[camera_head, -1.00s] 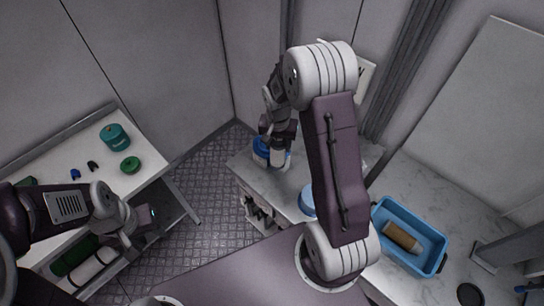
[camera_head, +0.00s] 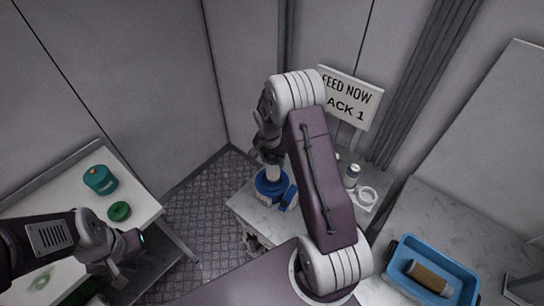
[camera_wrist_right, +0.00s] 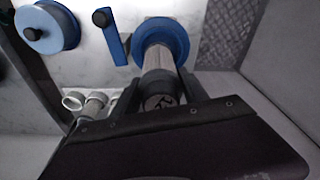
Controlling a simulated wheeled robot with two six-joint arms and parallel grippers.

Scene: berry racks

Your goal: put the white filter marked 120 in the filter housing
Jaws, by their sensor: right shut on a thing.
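My right gripper (camera_head: 268,148) is shut on a white, pleated filter (camera_head: 272,172), held upright over the blue filter housing (camera_head: 270,190) on the marble-topped table. In the right wrist view the gripper (camera_wrist_right: 163,95) grips the filter (camera_wrist_right: 160,60) near its marked top end, and only part of the marking is readable. The filter's far end lies within the outline of the blue round housing (camera_wrist_right: 177,36); I cannot tell how deep it reaches. My left gripper (camera_head: 128,246) is by the white table on the left, with its jaws unclear.
A blue lid with a black knob (camera_wrist_right: 45,32) and a blue handle (camera_wrist_right: 115,42) lie near the housing. A blue tray (camera_head: 402,250) holds a brown filter (camera_head: 428,277). A sign (camera_head: 350,97) stands behind. Teal and green items (camera_head: 100,180) are on the left table.

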